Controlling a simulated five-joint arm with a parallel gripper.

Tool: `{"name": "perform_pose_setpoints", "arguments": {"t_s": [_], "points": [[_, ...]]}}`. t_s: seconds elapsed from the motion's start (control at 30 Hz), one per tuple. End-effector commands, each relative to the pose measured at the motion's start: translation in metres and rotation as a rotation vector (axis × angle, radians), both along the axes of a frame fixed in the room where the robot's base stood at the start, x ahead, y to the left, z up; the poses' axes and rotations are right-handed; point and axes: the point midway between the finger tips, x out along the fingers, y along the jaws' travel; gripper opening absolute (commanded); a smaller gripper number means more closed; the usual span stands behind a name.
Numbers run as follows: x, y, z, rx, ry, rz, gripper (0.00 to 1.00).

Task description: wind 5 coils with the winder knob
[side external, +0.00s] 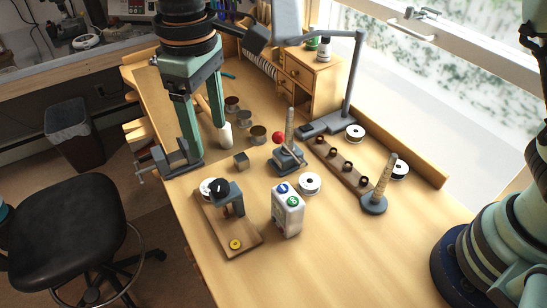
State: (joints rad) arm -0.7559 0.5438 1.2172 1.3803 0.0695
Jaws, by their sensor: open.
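My gripper (205,128) hangs down from the top left over the bench, its two green fingers apart with nothing between them. A grey stand (287,161) with an upright tan rod carries a red ball knob (278,137), right of my gripper and apart from it. A wooden board (240,229) in front holds a blue-grey device (230,192) with a black knob and a white disc, plus a yellow round piece. I cannot tell for certain which knob is the winder's. Several small dark rings (347,167), perhaps coils, stand in a row on a wooden strip.
A white block (287,213) with round labels stands near the front. White spools (310,183) lie about. A tan cone (385,180) on a round base stands right. Small tins (258,134) sit near my fingers; a lamp (353,85) rises behind.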

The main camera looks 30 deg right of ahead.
Motion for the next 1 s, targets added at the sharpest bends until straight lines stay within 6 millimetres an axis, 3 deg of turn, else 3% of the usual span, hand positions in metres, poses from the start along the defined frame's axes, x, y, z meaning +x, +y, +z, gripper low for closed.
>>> {"name": "perform_pose_setpoints", "arguments": {"t_s": [0.6, 0.8, 1.0], "points": [[0.0, 0.0, -0.001, 0.0, 0.0, 1.364, 0.71], [0.0, 0.0, -0.001, 0.0, 0.0, 1.581, 0.71], [0.0, -0.001, -0.01, 0.0, 0.003, 1.621, 0.71]]}}
